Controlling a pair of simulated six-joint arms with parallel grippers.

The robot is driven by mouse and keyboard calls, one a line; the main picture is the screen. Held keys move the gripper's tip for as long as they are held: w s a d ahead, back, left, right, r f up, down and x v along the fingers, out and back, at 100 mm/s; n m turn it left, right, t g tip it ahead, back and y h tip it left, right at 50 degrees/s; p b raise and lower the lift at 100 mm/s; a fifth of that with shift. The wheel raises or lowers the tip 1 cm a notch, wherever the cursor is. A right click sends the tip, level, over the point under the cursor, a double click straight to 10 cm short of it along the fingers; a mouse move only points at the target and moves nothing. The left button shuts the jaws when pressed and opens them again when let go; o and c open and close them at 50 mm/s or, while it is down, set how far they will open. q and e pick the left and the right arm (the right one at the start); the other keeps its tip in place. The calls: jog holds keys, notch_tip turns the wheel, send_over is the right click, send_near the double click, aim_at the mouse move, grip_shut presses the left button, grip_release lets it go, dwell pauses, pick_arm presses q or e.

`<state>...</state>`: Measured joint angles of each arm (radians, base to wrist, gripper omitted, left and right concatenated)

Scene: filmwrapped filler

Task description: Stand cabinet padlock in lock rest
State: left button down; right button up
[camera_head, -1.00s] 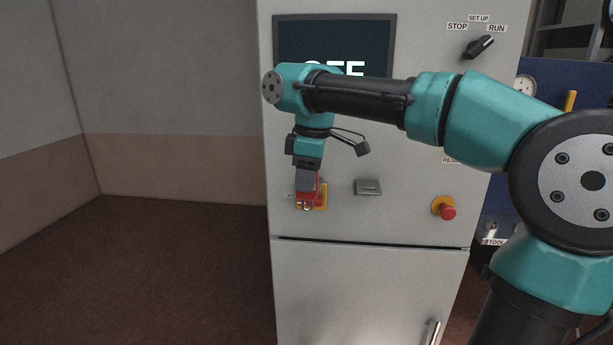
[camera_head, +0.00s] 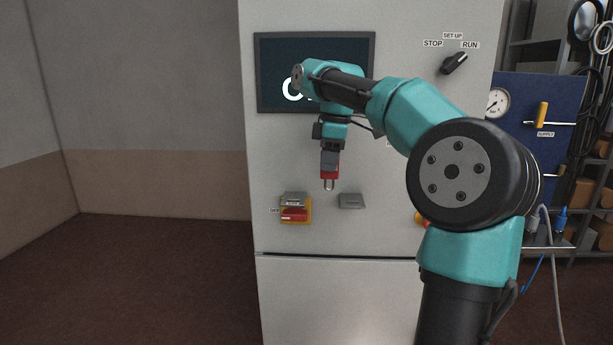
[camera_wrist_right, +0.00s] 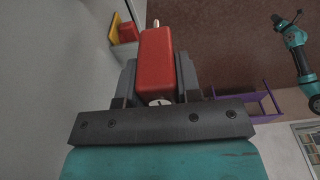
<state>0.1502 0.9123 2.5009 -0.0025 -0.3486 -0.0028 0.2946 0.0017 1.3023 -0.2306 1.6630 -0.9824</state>
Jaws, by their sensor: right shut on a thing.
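My right gripper (camera_head: 329,166) is shut on the red cabinet padlock (camera_head: 330,173), whose shackle points down, in front of the cabinet. In the right wrist view, the red padlock body (camera_wrist_right: 157,62) sits between the two dark fingers, keyhole end towards the camera. A small grey ledge (camera_head: 351,201), which looks like the lock rest, is on the cabinet face, below and right of the padlock. The padlock is apart from it. A teal arm (camera_wrist_right: 299,55), seemingly my left, shows at the right of the wrist view; its jaws are too small to read.
A yellow plate with a red switch handle (camera_head: 295,215) and a grey piece above it is left of the ledge. A screen (camera_head: 270,75), partly covered by my arm, and a black selector knob (camera_head: 454,63) are higher up. Blue panel (camera_head: 540,150) stands right.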

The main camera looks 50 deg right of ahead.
jog(key=d, duration=0.2)
jog(key=s+d+r, duration=0.1)
jog(key=d, duration=0.2)
jog(key=s+d, duration=0.1)
jog(key=d, duration=0.1)
jog(key=shift+s+d+r, duration=0.2)
jog(key=shift+s+d, duration=0.05)
jog(key=shift+d, duration=0.15)
jog(key=shift+f, duration=0.25)
jog(key=shift+f, duration=4.55)
jog(key=shift+f, duration=0.35)
jog(key=o, duration=1.1)
jog(key=shift+c, duration=0.2)
jog(key=shift+r, duration=0.15)
